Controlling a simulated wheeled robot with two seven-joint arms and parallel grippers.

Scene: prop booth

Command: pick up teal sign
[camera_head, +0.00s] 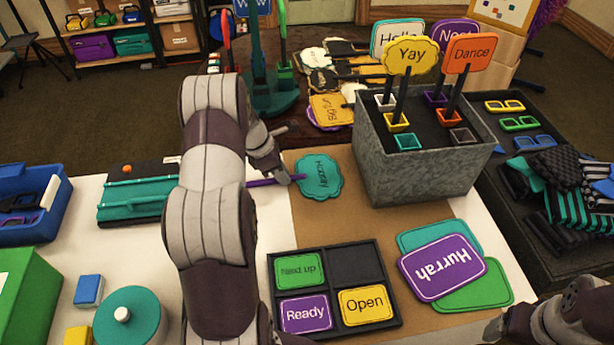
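The teal sign (318,177) with dark lettering like "Hooray" lies at the left edge of the brown mat, beside the grey bin. Its purple stick (260,183) points left over the white table top. My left gripper (286,178) is at the stick, close to the sign's left edge. Its fingers overlap the stick in the picture; whether they are closed on it I cannot tell. A second teal sign (419,231), rounded and mostly covered, lies under the purple "Hurrah" sign (443,268). Part of my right arm shows at the bottom right; its finger opening is not clear.
The grey bin (425,165) holds upright "Yay" and "Dance" signs. A teal case (130,200) lies left of my arm. More signs lie behind. Bare mat separates the teal sign and tray.

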